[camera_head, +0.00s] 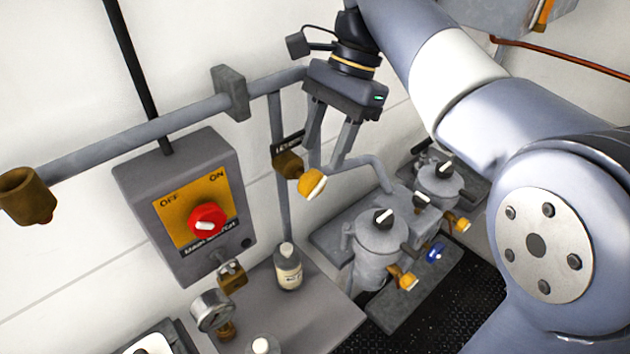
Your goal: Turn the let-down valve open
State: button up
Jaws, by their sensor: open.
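A brass valve (287,165) with a yellow handle (312,184) sits on the vertical grey pipe, in the middle of the head view. A small dark label (287,142) is just above it, partly hidden by my gripper and too small to read surely. I take this as the let-down valve. My gripper (325,162) points down, its two fingers apart with nothing held between them. The fingertips are close above the yellow handle; I cannot tell whether they touch it.
A grey switch box with a red knob (207,220) hangs at the left. A bottle (288,267), a brass padlock (232,275) and a gauge (211,310) are below. Grey filter housings (378,247) with yellow handles (408,282) stand right. A horizontal pipe (150,134) runs along the wall.

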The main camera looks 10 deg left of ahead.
aim_at(315, 173)
jog(key=x, duration=0.6)
jog(key=shift+s+a+f, duration=0.1)
jog(key=shift+s+f, duration=0.05)
jog(key=shift+f, duration=0.25)
jog(key=shift+c, duration=0.4)
jog(key=c, duration=0.9)
